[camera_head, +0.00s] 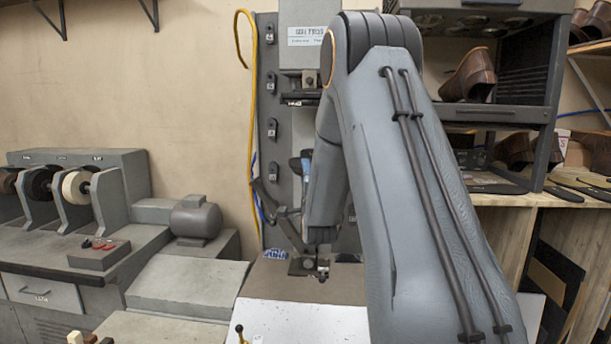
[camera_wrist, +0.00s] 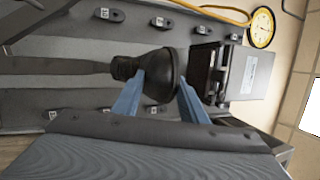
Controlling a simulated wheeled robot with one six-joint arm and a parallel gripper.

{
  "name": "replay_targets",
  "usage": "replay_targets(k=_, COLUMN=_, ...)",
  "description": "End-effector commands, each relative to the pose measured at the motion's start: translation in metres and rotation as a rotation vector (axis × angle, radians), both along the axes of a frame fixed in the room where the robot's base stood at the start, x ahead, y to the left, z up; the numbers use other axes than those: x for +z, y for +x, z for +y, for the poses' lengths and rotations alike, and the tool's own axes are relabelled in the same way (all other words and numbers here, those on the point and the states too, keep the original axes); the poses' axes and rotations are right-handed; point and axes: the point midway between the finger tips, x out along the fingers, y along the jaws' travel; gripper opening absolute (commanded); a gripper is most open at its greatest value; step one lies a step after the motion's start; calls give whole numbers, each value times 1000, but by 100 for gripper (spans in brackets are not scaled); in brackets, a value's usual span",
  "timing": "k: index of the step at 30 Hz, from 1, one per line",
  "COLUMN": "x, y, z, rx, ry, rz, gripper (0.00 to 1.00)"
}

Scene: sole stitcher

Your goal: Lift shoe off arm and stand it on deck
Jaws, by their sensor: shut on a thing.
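In the wrist view my gripper (camera_wrist: 160,100) has its two blue fingers either side of a dark thing, which looks like the shoe (camera_wrist: 155,72). It is held in front of the grey machine column, and its narrow end points left. I cannot tell whether it still touches the machine's arm. In the head view my own arm hides the shoe, and only a bit of blue finger of my gripper (camera_head: 300,165) shows beside the column. A flat brown-grey deck (camera_head: 270,284) lies below at the machine's foot, with a dark metal bracket (camera_head: 305,265) above it.
The grey machine column (camera_head: 287,135) carries several numbered knobs and a yellow hose (camera_head: 252,60). A grinder bench with wheels (camera_head: 75,187) stands left. A rack with brown shoes (camera_head: 470,75) stands right, above a wooden bench.

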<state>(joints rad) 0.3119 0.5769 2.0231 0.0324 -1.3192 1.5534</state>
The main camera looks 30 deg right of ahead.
Motion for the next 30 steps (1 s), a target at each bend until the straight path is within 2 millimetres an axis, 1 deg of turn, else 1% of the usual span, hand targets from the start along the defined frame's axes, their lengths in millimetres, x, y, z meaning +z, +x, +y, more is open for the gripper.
replay_targets(k=1, x=11, y=2, z=-4, rx=-6, ry=-8, rz=-21, gripper=0)
replay_targets(k=13, x=15, y=2, z=-3, rx=-4, ry=-9, rz=-23, gripper=0)
replay_targets(k=30, x=37, y=1, z=-1, rx=-3, ry=-11, rz=-29, gripper=0)
